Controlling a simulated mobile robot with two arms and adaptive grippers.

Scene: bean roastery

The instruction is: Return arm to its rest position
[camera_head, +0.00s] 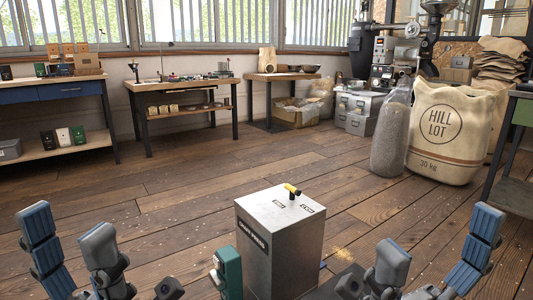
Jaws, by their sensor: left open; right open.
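My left gripper (70,238) is at the lower left of the head view. Its two fingers stand wide apart with nothing between them. My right gripper (437,246) is at the lower right, also open and empty. Both point upward in the picture, one on each side of the grey metal box (262,253), and neither touches it. The lower parts of both arms are cut off by the bottom edge.
A yellow and black lever (292,190) stands on the box top. A teal device (228,270) is beside the box. Benches (178,86) line the far wall. A large "HILL LOT" sack (447,150) stands at right. The wooden floor (150,190) between is clear.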

